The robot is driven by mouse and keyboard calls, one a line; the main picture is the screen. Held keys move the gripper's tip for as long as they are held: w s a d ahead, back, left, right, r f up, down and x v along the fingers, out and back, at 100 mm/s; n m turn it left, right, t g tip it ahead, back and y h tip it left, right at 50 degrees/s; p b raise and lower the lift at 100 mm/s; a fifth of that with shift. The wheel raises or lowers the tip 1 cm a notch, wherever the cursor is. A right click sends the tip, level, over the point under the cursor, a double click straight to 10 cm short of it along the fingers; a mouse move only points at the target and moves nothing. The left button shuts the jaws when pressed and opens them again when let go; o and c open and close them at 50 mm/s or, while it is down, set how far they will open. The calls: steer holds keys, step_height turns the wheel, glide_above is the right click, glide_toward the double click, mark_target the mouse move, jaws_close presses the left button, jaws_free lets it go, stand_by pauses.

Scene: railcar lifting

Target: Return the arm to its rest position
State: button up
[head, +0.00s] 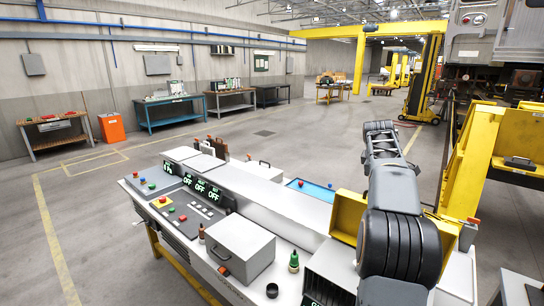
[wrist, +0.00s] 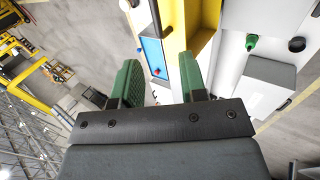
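My gripper (wrist: 158,75) shows in the wrist view with its two green fingers spread apart and nothing between them. Behind the fingers are a yellow box and the white top of the bench, in a tilted view. In the head view my arm (head: 395,190) rises at the right over the bench (head: 285,205), with its dark joint in front of the yellow box (head: 349,212). I cannot make out the gripper in the head view.
On the bench stand a grey box (head: 240,248), a green bottle (head: 294,262), a blue tray (head: 310,188) and a control panel (head: 188,212). A yellow lifting frame (head: 470,160) stands right of my arm. The floor at left is open.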

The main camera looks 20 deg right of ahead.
steer(key=s+a+f+m+y, duration=0.2)
steer(key=a+f+m, duration=0.4)
steer(key=f, duration=0.2)
steer(key=s+a+f+y, duration=0.1)
steer(key=s+a+f, duration=0.1)
steer(key=s+a, duration=0.4)
steer(key=s+a+f+t+y+b, duration=0.1)
steer(key=s+a, duration=0.5)
steer(key=a, duration=0.9)
steer(key=s+a+f+y, duration=0.1)
steer(key=s+a+f, duration=0.2)
steer(key=s+a, duration=0.3)
steer(key=a, duration=0.4)
steer(key=shift+s+a+f+m+b, duration=0.25)
steer(key=shift+a+f+m+b, duration=0.05)
steer(key=shift+f, duration=0.05)
